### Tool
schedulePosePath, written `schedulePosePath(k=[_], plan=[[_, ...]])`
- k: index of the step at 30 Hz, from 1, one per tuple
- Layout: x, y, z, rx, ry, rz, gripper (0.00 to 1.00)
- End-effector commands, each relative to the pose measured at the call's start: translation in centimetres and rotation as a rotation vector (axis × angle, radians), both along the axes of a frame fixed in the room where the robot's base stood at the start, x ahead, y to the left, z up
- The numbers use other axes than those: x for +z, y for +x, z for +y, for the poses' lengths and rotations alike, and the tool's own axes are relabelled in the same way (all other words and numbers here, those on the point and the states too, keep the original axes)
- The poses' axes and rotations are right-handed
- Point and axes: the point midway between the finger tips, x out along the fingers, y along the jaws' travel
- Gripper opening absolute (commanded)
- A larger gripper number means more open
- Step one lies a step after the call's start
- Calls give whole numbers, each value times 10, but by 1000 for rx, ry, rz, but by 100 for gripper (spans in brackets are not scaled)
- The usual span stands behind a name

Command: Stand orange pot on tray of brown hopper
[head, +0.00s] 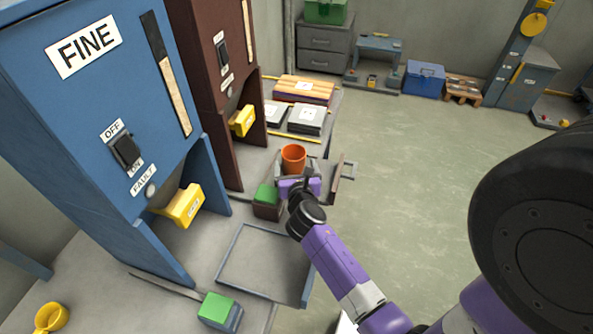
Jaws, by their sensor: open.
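The orange pot (293,154) is upright, just beyond my gripper (297,170). My gripper is open, with its grey fingers close to the pot's lower part. I cannot tell whether they touch it. The pot's base is hidden by the gripper. The brown hopper (196,45) stands at the back left with a yellow spout (242,121). Its tray, with a brown edge (336,186), lies in front of it and is mostly hidden by my gripper. The pot appears to be over or on this tray; the exact contact is hidden.
A blue hopper (85,110) marked FINE stands nearer, with an empty blue-framed tray (232,245). A green-topped block (267,201) is left of my wrist; another (220,311) is nearer. A yellow mug (51,317) is bottom left. Open floor (420,150) lies right.

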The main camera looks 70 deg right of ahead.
Motion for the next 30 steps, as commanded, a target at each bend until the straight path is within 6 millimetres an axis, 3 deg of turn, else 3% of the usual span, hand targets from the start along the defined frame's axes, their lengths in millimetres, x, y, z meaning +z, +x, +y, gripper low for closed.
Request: schedulePosePath(k=[3,8,30], plan=[[4,-8,16,1,1,0,88],[8,-13,25,-1,0,0,88],[9,-14,26,-1,0,0,88]])
